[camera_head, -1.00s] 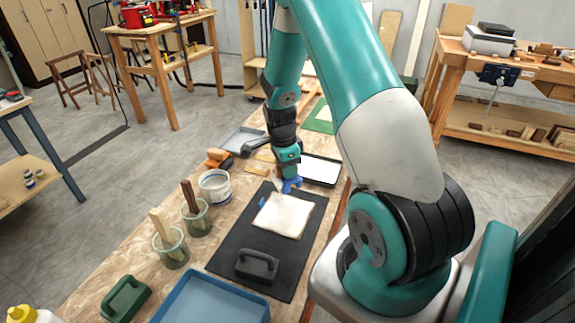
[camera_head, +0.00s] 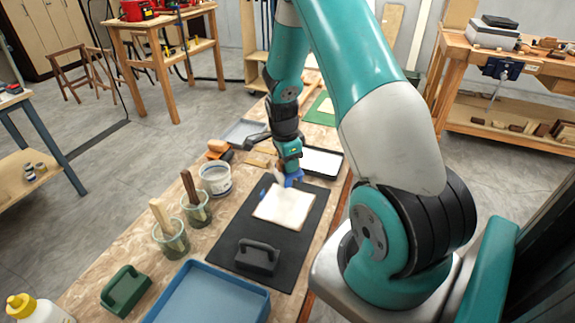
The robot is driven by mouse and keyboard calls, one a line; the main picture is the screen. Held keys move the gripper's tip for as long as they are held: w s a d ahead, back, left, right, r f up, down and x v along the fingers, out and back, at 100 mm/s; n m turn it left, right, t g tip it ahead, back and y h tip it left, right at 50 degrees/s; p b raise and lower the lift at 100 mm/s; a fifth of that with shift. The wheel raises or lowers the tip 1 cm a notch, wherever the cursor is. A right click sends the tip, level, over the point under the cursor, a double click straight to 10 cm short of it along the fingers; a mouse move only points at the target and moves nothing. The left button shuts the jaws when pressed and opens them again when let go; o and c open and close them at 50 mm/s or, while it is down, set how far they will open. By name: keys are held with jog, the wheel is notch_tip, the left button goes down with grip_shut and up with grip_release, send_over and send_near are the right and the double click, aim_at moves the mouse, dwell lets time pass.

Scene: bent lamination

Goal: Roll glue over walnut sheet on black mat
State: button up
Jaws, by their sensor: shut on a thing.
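The black mat (camera_head: 310,225) lies on the long wooden bench. On it is a square sheet (camera_head: 284,207) whose upper face looks pale cream, not walnut brown. My gripper (camera_head: 289,170) points down over the far edge of the sheet. It is shut on a small tool with blue parts, seemingly the glue roller (camera_head: 291,180). The tool's lower end is small and partly hidden, so I cannot tell whether it touches the sheet. A small blue piece (camera_head: 263,193) shows at the sheet's left edge.
A dark handled block (camera_head: 257,257) sits on the mat's near end. Left are a white tub (camera_head: 214,180) and two jars (camera_head: 171,241) (camera_head: 197,212) with sticks. A blue tray (camera_head: 207,296) and green handled block (camera_head: 125,291) are nearer. A white-bottomed tray (camera_head: 322,162) lies beyond the mat.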

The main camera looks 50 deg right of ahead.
jog(key=shift+a+r+p, duration=0.1)
jog(key=shift+r+p, duration=1.9)
jog(key=shift+r, duration=0.75)
